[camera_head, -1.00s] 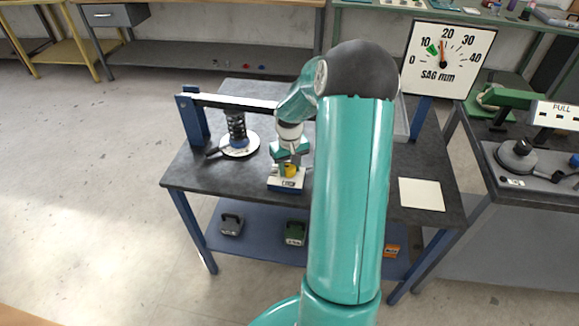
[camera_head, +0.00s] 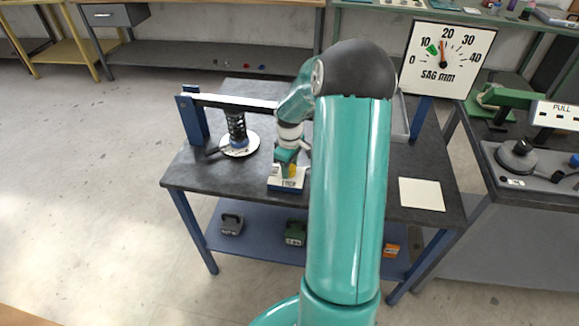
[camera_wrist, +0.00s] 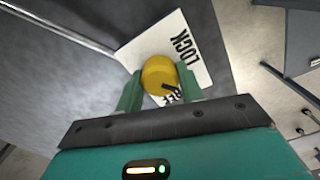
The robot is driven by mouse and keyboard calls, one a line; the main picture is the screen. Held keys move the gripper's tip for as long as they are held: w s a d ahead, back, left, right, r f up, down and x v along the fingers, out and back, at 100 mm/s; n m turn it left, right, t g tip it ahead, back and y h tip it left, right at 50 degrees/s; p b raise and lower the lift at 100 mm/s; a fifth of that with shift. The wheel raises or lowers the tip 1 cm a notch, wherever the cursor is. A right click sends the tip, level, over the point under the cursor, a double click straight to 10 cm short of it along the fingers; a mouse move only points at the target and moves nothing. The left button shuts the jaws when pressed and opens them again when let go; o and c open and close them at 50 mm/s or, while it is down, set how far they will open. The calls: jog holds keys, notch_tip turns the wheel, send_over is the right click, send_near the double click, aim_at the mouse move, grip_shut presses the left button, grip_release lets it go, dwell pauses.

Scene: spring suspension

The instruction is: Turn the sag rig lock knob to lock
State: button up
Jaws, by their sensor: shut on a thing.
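The yellow lock knob (camera_wrist: 158,76) sits on a white plate (camera_wrist: 196,55) marked LOCK in the wrist view. A second word on the plate is partly covered. A dark pointer mark shows on the knob's near right edge, by the covered word. My gripper (camera_wrist: 161,88) is shut on the knob, one green finger on each side. In the head view my gripper (camera_head: 289,168) points down at the knob's blue and white base (camera_head: 287,184), near the front edge of the dark bench (camera_head: 236,183). The knob is mostly hidden there by my fingers.
A coil spring (camera_head: 237,126) stands on a round white plate under a beam (camera_head: 236,102), left of my gripper. The SAG mm dial (camera_head: 440,62) stands at the right, its needle a little below 20. A blank pale card (camera_head: 421,194) lies at front right.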

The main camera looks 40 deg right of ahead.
jog(key=n, duration=0.5)
jog(key=shift+n, duration=0.3)
jog(key=n, duration=0.4)
jog(key=shift+n, duration=0.4)
jog(key=o, duration=1)
jog(key=shift+r, duration=0.15)
notch_tip(320, 180, up, 14)
jog(key=shift+f, duration=0.2)
